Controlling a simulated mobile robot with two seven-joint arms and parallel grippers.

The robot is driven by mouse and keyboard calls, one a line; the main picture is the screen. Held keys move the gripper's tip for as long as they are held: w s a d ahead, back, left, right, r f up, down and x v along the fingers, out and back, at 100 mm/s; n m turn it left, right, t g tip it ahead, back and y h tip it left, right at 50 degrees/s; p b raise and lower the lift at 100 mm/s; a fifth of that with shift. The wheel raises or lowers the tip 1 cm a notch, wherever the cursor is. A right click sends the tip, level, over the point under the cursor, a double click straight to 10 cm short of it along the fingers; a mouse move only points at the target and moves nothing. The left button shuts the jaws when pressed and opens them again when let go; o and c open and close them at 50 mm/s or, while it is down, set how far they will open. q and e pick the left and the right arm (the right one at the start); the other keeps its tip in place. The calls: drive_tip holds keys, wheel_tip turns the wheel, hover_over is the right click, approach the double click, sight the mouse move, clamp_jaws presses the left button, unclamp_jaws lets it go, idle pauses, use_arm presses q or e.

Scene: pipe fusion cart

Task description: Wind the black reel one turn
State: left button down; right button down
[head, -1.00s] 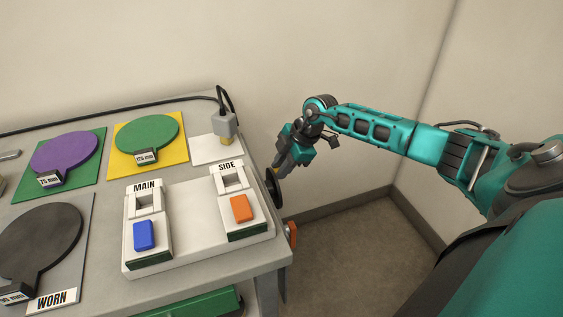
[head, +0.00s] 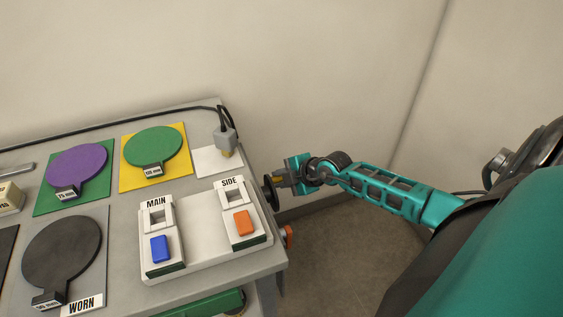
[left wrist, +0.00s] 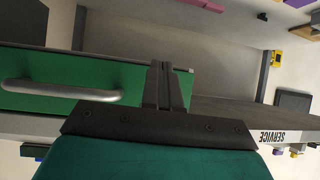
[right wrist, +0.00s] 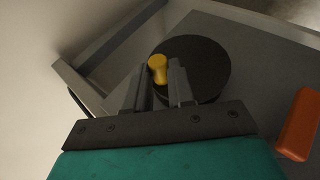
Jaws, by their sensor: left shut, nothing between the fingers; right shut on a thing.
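The black reel (head: 270,193) is mounted on the right end of the cart, seen nearly edge-on in the head view. In the right wrist view the reel (right wrist: 205,62) is a black disc with a yellow knob (right wrist: 157,66) near its rim. My right gripper (head: 282,182) is at the reel, its fingers (right wrist: 158,84) on either side of the yellow knob and shut on it. My left gripper (left wrist: 166,68) is shut and empty, seen only in the left wrist view, in front of a green drawer with a grey handle (left wrist: 62,91).
An orange part (right wrist: 298,124) sticks out from the cart's end beside the reel. The cart top (head: 125,210) holds a white switch panel (head: 203,240), coloured pads with discs, and a grey plug (head: 226,138) with a black cable. A wall stands behind the cart.

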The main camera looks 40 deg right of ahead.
drive_tip(key=shift+s, duration=0.1)
idle(0.4)
drive_tip(key=c, duration=1)
unclamp_jaws()
drive_tip(key=shift+o, duration=0.2)
drive_tip(key=v, duration=1.2)
drive_tip(key=shift+s+r, duration=0.25)
drive_tip(key=shift+s, duration=0.05)
